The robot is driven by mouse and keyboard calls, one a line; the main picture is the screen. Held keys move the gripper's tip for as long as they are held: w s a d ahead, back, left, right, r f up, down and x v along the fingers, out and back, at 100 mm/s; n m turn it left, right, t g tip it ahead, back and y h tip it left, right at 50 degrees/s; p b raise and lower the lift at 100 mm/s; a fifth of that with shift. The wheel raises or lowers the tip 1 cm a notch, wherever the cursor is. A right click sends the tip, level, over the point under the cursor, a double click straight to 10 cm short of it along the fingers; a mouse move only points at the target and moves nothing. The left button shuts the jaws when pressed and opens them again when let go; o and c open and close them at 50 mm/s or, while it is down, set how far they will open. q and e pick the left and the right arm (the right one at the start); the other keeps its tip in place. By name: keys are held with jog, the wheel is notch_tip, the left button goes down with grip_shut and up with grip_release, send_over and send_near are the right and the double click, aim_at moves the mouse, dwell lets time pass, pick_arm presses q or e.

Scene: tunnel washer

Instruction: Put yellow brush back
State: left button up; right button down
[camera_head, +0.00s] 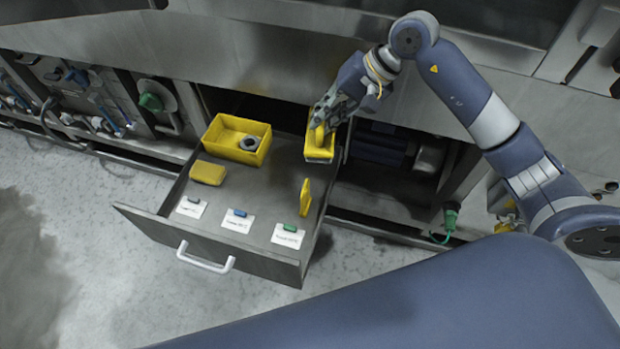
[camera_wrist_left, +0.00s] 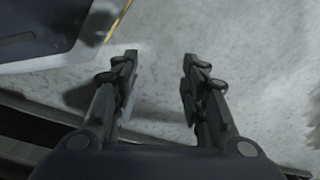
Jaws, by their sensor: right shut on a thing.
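The yellow brush (camera_head: 319,154) is at the back right corner of an open grey drawer (camera_head: 262,190). My right gripper (camera_head: 322,122) points down from above and is shut on its upper part. A pale strip shows low on the brush's yellow body. I cannot tell whether it touches the drawer floor. My left gripper (camera_wrist_left: 160,62) shows only in the left wrist view. Its two fingers are apart with bare floor between them, and it is empty.
The drawer also holds a yellow bin (camera_head: 222,133) with a grey ring (camera_head: 249,143), a yellow block (camera_head: 208,173), a thin upright yellow piece (camera_head: 305,197) and labelled cards (camera_head: 287,235) with coloured clips. Machine panels stand behind. The drawer's middle is clear.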

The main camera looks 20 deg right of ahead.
jog(key=w+f+b, duration=0.2)
jog(key=f, duration=0.5)
jog(key=w+f+m+b, duration=0.1)
jog(key=w+f+b, duration=0.1)
jog(key=f, duration=0.6)
jog(key=w+f+m+t+b, duration=0.1)
jog(key=w+f+b, duration=0.1)
jog(key=f, duration=0.5)
jog(key=shift+w+f+h, duration=0.15)
jog(key=shift+w+h, duration=0.15)
jog(key=shift+w, duration=0.2)
pick_arm(q)
jog(key=w+r+t, duration=0.1)
jog(key=w+r, duration=0.4)
jog(key=r, duration=0.3)
jog(key=shift+w+d+r, duration=0.3)
jog(key=shift+w+d, duration=0.1)
jog(key=shift+s+f, duration=0.1)
pick_arm(e)
jog(key=shift+f, duration=0.1)
pick_arm(q)
jog(key=shift+b, duration=0.3)
